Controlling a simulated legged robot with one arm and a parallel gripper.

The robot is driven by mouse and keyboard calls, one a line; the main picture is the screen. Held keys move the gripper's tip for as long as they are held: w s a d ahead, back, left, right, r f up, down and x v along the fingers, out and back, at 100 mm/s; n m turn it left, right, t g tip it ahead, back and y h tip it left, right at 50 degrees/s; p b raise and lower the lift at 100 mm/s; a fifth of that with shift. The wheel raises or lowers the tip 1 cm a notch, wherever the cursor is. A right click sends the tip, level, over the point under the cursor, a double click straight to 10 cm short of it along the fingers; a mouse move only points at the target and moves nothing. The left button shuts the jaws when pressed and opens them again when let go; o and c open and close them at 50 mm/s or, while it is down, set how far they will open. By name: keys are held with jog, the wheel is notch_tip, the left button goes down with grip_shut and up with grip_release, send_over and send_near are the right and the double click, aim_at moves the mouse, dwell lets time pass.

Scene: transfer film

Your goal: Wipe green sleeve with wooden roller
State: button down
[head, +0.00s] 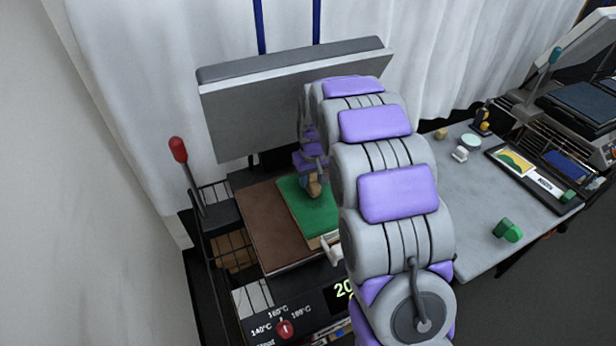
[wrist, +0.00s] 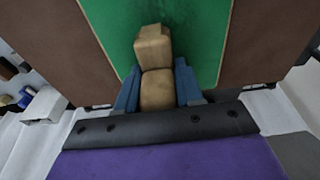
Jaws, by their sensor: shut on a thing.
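The green sleeve (head: 312,208) lies flat on the brown platen of a heat press, and much of its right side is hidden behind my arm in the head view. It also fills the upper middle of the wrist view (wrist: 205,30). The wooden roller (wrist: 155,48) is held between the blue fingers of my gripper (wrist: 157,88), which is shut on it. The roller also shows small in the head view (head: 313,187), over the green sleeve. Whether it touches the sleeve is not clear.
The brown platen (head: 255,225) surrounds the sleeve. The grey upper plate (head: 290,95) is raised behind it, and a red-knobbed lever (head: 179,150) stands left. A grey table (head: 455,215) at right holds a green object (head: 507,230) and a dark tray (head: 540,172).

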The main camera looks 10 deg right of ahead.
jog(key=shift+s+d, duration=0.25)
jog(key=shift+s, duration=0.95)
jog(key=shift+s+d, duration=0.2)
jog(key=shift+s, duration=0.95)
jog(key=shift+s+d, duration=0.25)
jog(key=shift+s, duration=0.95)
notch_tip(320, 180, up, 6)
jog(key=p, duration=0.3)
jog(key=shift+w, duration=0.1)
notch_tip(320, 180, up, 3)
jog(key=shift+r+p, duration=0.1)
jog(key=shift+p, duration=0.6)
